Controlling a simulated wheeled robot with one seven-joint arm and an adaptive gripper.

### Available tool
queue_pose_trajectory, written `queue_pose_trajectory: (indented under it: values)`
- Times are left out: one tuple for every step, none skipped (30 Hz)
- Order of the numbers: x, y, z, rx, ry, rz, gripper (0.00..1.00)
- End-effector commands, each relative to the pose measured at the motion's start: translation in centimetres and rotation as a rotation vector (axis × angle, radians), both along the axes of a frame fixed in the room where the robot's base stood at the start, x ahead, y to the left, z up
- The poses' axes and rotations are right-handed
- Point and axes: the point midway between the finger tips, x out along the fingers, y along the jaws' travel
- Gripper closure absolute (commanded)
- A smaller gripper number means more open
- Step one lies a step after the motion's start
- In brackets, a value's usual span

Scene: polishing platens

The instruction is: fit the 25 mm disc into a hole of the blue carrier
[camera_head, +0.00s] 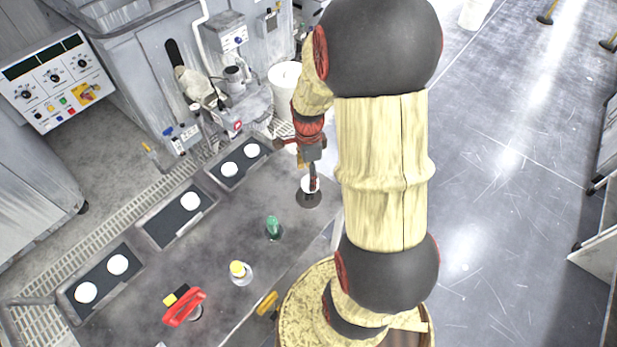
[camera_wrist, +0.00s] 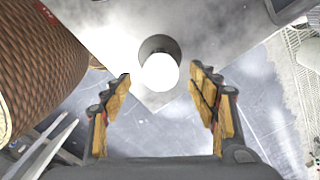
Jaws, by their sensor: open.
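My gripper (camera_head: 312,180) points down at the far right end of the grey bench in the head view. Below it is a white round piece (camera_head: 308,187) on a dark round stand (camera_head: 309,200). In the wrist view the white round face (camera_wrist: 161,72) shows between my two open fingers (camera_wrist: 162,78), with the grey stand (camera_wrist: 158,43) behind it. The fingers appear apart from it. I cannot tell from its look whether this is the 25 mm disc. No plainly blue carrier stands out; dark plates (camera_head: 178,219) in trays along the bench hold white round pieces (camera_head: 190,201).
A green knob (camera_head: 273,226), a yellow-topped piece (camera_head: 238,269) and a red handle (camera_head: 185,308) stand along the bench's front. Grey machinery (camera_head: 205,100) and a control panel (camera_head: 55,82) stand behind. Open floor (camera_head: 510,180) lies to the right.

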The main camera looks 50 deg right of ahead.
Motion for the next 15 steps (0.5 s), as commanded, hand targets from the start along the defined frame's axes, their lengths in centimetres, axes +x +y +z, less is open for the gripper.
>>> queue_pose_trajectory:
  values:
    - [0.1, 0.0, 1.5, -0.002, -0.003, 0.0, 0.41]
    - [0.1, -0.1, 2.2, -0.003, -0.004, 0.0, 0.41]
    - [0.1, -0.1, 3.0, -0.002, -0.003, 0.0, 0.41]
    - [0.1, -0.1, 3.6, -0.002, -0.003, 0.0, 0.41]
    - [0.1, 0.0, 4.2, -0.002, -0.003, 0.0, 0.41]
    - [0.1, 0.0, 5.0, -0.002, -0.003, 0.0, 0.41]
    - [0.1, 0.0, 5.5, -0.002, -0.003, 0.0, 0.41]
    - [0.0, 0.0, 5.9, -0.001, -0.002, 0.0, 0.41]
    - [0.0, 0.0, 6.5, -0.001, -0.002, 0.0, 0.41]
    - [0.0, 0.0, 6.9, -0.001, -0.002, 0.0, 0.41]
    - [0.0, 0.0, 7.3, -0.001, -0.002, 0.0, 0.41]
    - [0.0, 0.0, 7.7, -0.001, -0.002, 0.0, 0.41]
    - [0.1, 0.0, 8.0, -0.001, -0.002, 0.0, 0.41]
    - [0.1, 0.0, 8.2, -0.001, -0.002, 0.0, 0.41]
    - [0.0, 0.0, 8.4, -0.001, -0.002, 0.002, 0.41]
